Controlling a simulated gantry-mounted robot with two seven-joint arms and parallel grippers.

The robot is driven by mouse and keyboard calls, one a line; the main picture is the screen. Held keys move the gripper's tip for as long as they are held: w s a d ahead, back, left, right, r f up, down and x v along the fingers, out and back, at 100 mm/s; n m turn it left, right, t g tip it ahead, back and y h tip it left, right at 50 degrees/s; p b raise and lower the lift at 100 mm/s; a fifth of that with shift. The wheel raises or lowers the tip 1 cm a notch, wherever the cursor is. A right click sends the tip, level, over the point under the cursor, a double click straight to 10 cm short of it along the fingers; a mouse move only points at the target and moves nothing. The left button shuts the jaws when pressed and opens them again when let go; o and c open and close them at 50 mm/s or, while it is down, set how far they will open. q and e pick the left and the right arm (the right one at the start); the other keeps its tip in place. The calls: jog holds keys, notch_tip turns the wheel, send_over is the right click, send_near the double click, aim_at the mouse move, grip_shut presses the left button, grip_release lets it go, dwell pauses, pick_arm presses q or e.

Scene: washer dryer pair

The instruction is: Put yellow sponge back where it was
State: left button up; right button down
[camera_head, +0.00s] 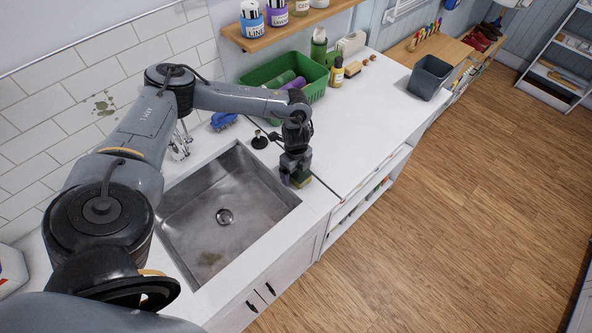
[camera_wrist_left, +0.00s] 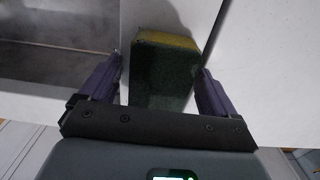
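The yellow sponge (camera_wrist_left: 163,70) with a dark green scouring side is on the white counter just right of the sink, in the left wrist view. In the head view a small part of the sponge (camera_head: 304,181) shows under the gripper. My left gripper (camera_head: 295,180) points down there. Its two purple fingers (camera_wrist_left: 158,72) stand either side of the sponge, with a narrow gap at the left finger and the right finger close to or touching it. My right gripper is not in view.
The metal sink (camera_head: 225,215) is left of the gripper, with a brown stain inside. A blue brush (camera_head: 223,120), a green basket (camera_head: 285,72) and bottles stand along the back. A grey bin (camera_head: 430,78) is farther right. The counter (camera_head: 365,125) right of the gripper is clear.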

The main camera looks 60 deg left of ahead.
pick_arm(q)
notch_tip(320, 180, up, 11)
jog(key=shift+p, duration=0.9)
jog(key=w+d+f+m+t+h, duration=0.1)
jog(key=w+d+f+m+t, duration=0.15)
jog(key=d, duration=0.95)
jog(key=w+d+f+m+t+h, duration=0.1)
jog(key=w+d+f+m+h, duration=0.15)
jog(key=d, duration=0.95)
jog(key=s+d+r+n+t+h, duration=0.1)
jog(key=d+n+t, duration=0.1)
jog(key=d, duration=0.5)
jog(key=s+d+r+n+t+h, duration=0.1)
jog(key=d+r+n+t, duration=0.1)
jog(key=d, duration=0.5)
jog(key=s+a+f+n+g+y, duration=0.2)
jog(key=s+a+n+g+y, duration=0.2)
jog(key=s+a+n, duration=0.8)
jog(key=s+n+y, duration=0.1)
jog(key=s+n, duration=0.1)
jog(key=s, duration=0.1)
jog(key=shift+s+a+p, duration=0.2)
jog(key=shift+s+p, duration=0.1)
jog(key=shift+p, duration=0.05)
